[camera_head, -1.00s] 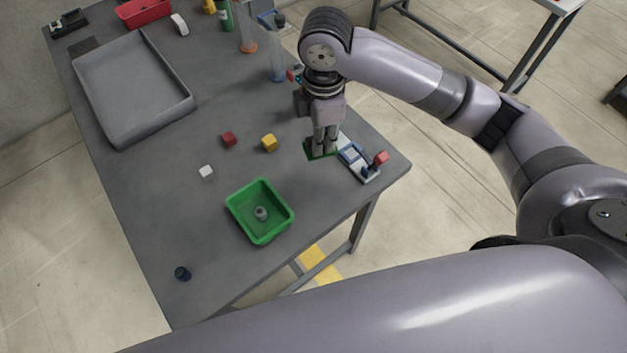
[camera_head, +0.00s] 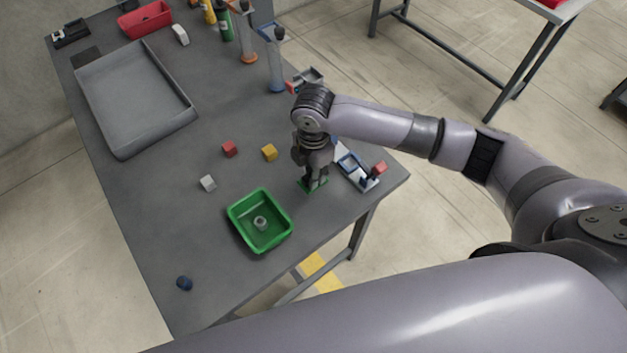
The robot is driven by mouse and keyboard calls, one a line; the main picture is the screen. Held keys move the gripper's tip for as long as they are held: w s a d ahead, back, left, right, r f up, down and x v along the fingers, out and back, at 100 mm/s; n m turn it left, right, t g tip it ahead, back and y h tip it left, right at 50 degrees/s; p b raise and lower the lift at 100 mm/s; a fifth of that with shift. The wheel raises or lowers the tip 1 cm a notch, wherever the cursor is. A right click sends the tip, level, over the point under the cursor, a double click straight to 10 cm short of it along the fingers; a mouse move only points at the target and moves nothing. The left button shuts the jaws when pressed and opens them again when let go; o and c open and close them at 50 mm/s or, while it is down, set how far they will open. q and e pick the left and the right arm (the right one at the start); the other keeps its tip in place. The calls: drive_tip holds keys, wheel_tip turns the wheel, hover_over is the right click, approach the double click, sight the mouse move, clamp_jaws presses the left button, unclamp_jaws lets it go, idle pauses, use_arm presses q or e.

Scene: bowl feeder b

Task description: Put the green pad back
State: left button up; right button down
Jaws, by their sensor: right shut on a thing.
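The green pad (camera_head: 306,188) is a small flat green piece at the fingertips of my right gripper (camera_head: 313,183). It is low over or on the grey table, and I cannot tell whether it touches the surface. My right gripper points down, is shut, and partly hides the pad. It stands just right of the green bin (camera_head: 261,221) and left of the white and blue fixture (camera_head: 354,170) with a red block on it. My left gripper is not in view.
A red cube (camera_head: 229,149), a yellow cube (camera_head: 269,152) and a white cube (camera_head: 208,183) lie left of my gripper. A large grey tray (camera_head: 126,146) lies at the back left. Two clear cylinders (camera_head: 276,75) stand at the back. The front left table is mostly clear.

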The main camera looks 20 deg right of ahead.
drive_tip(key=shift+f, duration=2.5)
drive_tip(key=shift+f, duration=0.1)
drive_tip(key=c, duration=1.5)
unclamp_jaws()
wheel_tip(320, 180, up, 12)
drive_tip(key=shift+r+b, duration=0.1)
drive_tip(key=shift+b, duration=0.3)
